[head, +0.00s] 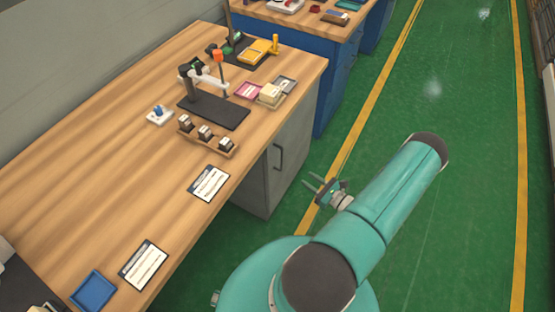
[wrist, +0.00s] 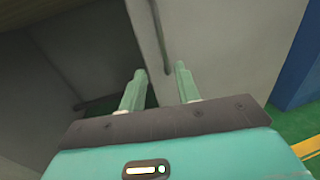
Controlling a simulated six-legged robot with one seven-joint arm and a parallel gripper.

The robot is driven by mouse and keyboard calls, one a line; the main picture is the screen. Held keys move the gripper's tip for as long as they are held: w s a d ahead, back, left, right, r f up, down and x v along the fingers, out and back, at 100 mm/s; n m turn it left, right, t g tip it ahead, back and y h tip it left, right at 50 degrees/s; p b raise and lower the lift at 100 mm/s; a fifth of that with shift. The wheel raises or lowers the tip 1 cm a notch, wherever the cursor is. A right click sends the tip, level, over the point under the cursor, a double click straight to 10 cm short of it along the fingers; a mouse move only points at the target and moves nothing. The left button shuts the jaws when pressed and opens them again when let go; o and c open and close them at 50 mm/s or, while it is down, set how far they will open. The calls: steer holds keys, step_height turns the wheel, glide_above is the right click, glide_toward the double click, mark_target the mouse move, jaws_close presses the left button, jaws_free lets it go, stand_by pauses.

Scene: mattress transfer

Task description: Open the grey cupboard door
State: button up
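The grey cupboard (head: 254,187) stands under the wooden bench in the head view. Its door (head: 294,150) faces the green aisle and looks shut. A dark vertical bar handle (head: 279,157) is on the door near its left edge. My gripper (head: 319,184) is in front of the door, to the right of and below the handle in the picture. In the wrist view my gripper (wrist: 163,72) is open, with nothing between its two green fingers. The handle (wrist: 160,38) runs down from the top edge, its lower end showing between the fingertips. The fingers look apart from it.
The wooden bench (head: 105,130) has its edge above the door and carries a black stand base (head: 213,110), cards (head: 209,184) and a blue tray (head: 93,290). A blue cabinet (head: 338,88) stands beyond the cupboard. The green floor (head: 470,200) to the right is clear.

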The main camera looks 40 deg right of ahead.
steer(key=w+a, duration=0.1)
steer(key=w, duration=1.2)
steer(key=shift+a, duration=0.35)
steer(key=shift+c, duration=0.4)
steer(key=shift+f, duration=0.1)
jaws_close()
